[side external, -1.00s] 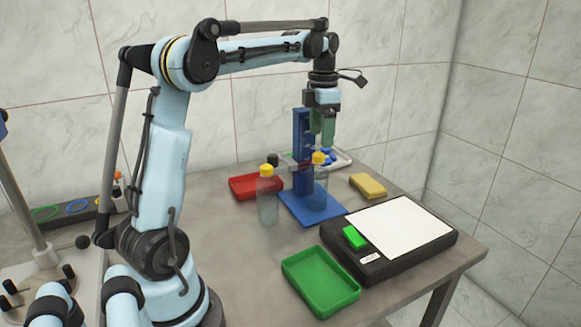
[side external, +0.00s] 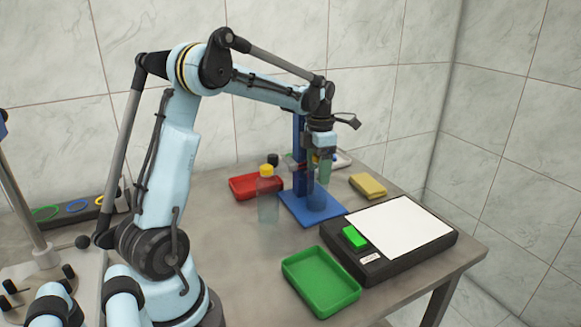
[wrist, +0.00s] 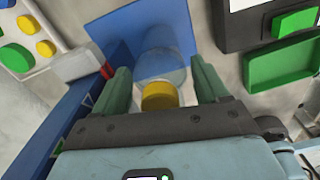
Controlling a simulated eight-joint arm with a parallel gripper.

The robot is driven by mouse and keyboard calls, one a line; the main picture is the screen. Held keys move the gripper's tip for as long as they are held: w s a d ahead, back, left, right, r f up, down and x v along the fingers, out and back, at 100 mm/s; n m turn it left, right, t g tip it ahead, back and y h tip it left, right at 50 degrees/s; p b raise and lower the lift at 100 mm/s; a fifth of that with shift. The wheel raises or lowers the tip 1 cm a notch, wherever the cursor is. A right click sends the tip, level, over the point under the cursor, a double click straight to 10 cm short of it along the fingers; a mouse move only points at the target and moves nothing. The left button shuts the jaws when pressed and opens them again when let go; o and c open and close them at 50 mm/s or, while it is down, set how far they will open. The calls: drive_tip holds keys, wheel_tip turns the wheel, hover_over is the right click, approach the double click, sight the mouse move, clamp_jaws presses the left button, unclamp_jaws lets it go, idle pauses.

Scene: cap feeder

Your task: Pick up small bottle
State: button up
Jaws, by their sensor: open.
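A small clear bottle (side external: 317,198) with a yellow cap stands on the blue stand's base (side external: 295,207). It also shows in the wrist view (wrist: 160,66), its yellow cap (wrist: 160,96) lying between my green fingers. My gripper (side external: 319,168) points down over this bottle and is open, with a finger on each side of the cap and gaps to both. In the side view the fingers hide most of the cap. A second clear bottle (side external: 268,205) with a yellow cap stands on the table to the left.
The blue upright post (side external: 299,140) stands close behind my gripper. A red tray (side external: 245,186), a dark-capped item (side external: 273,160) and a yellow sponge (side external: 368,186) lie nearby. In front are a black device with a white plate (side external: 400,232) and a green tray (side external: 320,283).

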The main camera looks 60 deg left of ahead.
drive_tip(key=shift+f, duration=0.95)
drive_tip(key=c, duration=1.2)
drive_tip(key=shift+r, duration=0.15)
